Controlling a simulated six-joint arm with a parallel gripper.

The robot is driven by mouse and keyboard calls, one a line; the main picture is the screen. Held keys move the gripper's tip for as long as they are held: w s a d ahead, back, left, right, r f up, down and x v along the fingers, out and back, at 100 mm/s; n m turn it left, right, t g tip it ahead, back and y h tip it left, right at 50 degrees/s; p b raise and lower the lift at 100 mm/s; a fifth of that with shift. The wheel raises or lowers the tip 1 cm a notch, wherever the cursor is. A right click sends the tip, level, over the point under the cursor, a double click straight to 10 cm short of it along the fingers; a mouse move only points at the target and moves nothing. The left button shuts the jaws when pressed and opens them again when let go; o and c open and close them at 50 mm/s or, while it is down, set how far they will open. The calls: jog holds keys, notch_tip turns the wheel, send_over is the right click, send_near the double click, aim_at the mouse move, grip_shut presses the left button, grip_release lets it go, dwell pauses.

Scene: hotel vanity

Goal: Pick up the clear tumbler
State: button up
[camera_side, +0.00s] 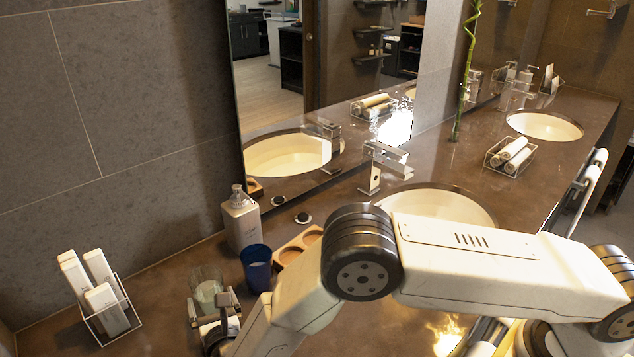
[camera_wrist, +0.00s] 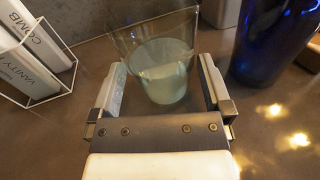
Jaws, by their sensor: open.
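The clear tumbler (camera_wrist: 165,70) stands upright on the brown counter in the wrist view, with pale greenish contents or base in its lower part. It also shows in the side view (camera_side: 207,289), left of the blue cup. My gripper (camera_wrist: 160,85) is open, with one finger on each side of the tumbler's lower part. In the side view my gripper (camera_side: 210,307) is low over the counter at the tumbler. I cannot tell whether either finger touches the glass.
A blue cup (camera_side: 256,267) stands close on the right; it also shows in the wrist view (camera_wrist: 272,42). A pump bottle (camera_side: 241,222) and a wooden holder (camera_side: 297,245) are behind it. A wire rack of white boxes (camera_side: 101,298) stands left. The sink (camera_side: 440,205) lies right.

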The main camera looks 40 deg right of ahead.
aim_at(205, 279)
jog(key=shift+x, duration=1.45)
jog(key=c, duration=1.2)
jog(key=shift+c, duration=0.3)
jog(key=shift+r, duration=0.2)
jog(key=shift+r, duration=0.45)
jog(key=s+d+r, duration=0.2)
jog(key=s+r, duration=0.4)
jog(key=s+d+r, duration=0.3)
jog(key=s+r, duration=0.2)
jog(key=s, duration=0.2)
jog(key=shift+d+r, duration=0.3)
jog(key=shift+r, duration=0.1)
